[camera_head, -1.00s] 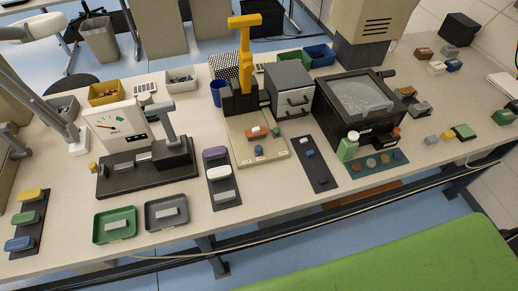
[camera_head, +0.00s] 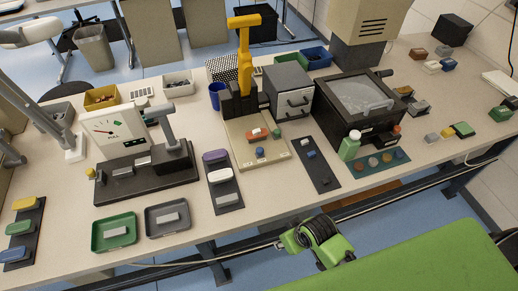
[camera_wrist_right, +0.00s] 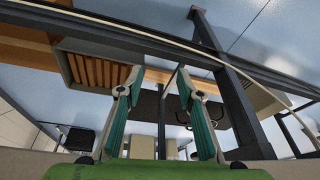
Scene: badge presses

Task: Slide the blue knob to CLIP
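A small blue knob (camera_head: 311,154) sits on a narrow dark plate (camera_head: 322,173) in the middle of the bench, in the head view. A pale label lies near each end of the plate; their lettering is too small to read. The knob is nearer the far end. My right gripper (camera_head: 316,240) is in front of the bench, below and apart from the plate. In the right wrist view the same gripper (camera_wrist_right: 158,88) has its two fingers spread with nothing between them. The knob does not show in that view. My left gripper is not in view.
Left of the plate stands a yellow press (camera_head: 244,60) on a beige base (camera_head: 241,145), with another blue knob (camera_head: 260,152). The bench's front edge lies between gripper and plate.

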